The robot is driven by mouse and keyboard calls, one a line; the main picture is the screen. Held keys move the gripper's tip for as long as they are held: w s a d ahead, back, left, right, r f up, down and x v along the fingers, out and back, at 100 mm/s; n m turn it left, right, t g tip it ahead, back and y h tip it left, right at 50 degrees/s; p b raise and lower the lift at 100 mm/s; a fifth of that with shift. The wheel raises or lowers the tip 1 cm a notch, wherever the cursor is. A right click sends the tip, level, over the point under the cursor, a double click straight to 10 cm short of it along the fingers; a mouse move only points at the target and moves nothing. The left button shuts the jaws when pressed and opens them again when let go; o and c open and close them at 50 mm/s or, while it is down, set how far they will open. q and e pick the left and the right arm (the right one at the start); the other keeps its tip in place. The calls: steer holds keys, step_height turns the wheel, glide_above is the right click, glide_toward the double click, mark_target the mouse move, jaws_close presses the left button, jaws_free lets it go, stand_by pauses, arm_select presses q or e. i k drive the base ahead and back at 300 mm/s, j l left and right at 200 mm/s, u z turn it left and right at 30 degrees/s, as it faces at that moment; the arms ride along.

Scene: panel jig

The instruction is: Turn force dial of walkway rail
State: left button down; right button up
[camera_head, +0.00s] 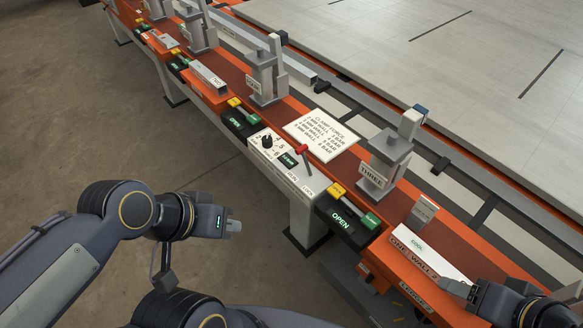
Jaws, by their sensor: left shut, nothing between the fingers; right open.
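The force dial (267,141) is a small black knob on a pale control box (290,178) fixed to the near side of the orange walkway rail (225,98). Printed numbers ring the dial. A red-handled lever (302,149) and a small green-lit display (288,160) sit to its right on the box. My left gripper (236,226) is shut and empty, over the floor in front of the rail, below and left of the dial and well apart from it. My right gripper (452,287) is open at lower right, beside the white-topped block; whether it touches the block is unclear.
A white clamp-force card (321,134) lies behind the box. A clamp marked THREE (384,164) and another clamp (264,76) stand on the rail. Black OPEN boxes (343,222) flank the control box. The white-topped block (430,252) is at right. The floor at left is clear.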

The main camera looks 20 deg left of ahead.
mark_target(267, 140)
steer(key=k+j+u, duration=0.2)
steer(key=j, duration=0.85)
steer(key=j+u, duration=0.25)
steer(key=j, duration=0.85)
